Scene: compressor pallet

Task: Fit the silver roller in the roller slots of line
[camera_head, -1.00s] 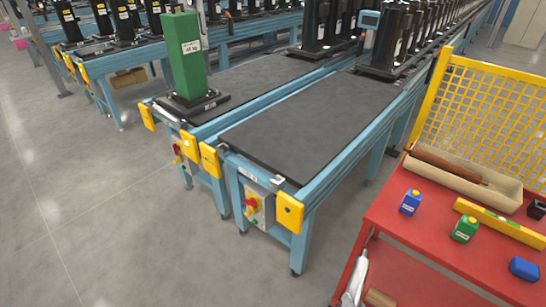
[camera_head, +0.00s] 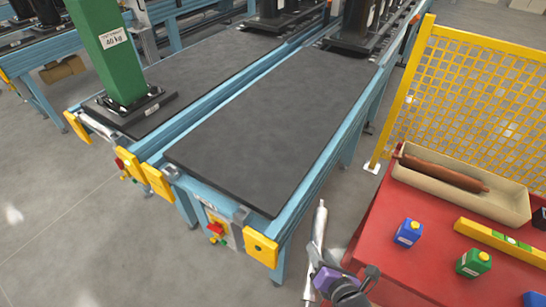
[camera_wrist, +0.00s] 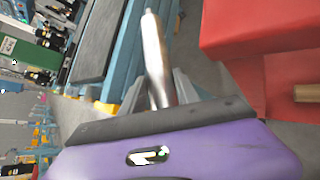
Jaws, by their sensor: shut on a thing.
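The silver roller (camera_head: 318,234) stands nearly upright in my gripper (camera_head: 332,278), in the gap between the near line and the red cart. In the wrist view the roller (camera_wrist: 153,50) runs up and away from the closed fingers (camera_wrist: 160,97). The near line (camera_head: 270,125) has a dark belt on a blue frame. Its front end has a yellow guard at each corner, the left one (camera_head: 157,180) and the right one (camera_head: 261,249). Small grey brackets (camera_head: 241,214) sit beside them. The roller is apart from the line, to its right. The slot openings are too small to make out.
A second line on the left carries a green column (camera_head: 108,50) on a dark base. The red cart (camera_head: 390,205) at right holds a tray (camera_head: 510,205) with a brown roller, a yellow level (camera_head: 500,240) and small bottles. A yellow mesh fence (camera_head: 480,100) stands behind it.

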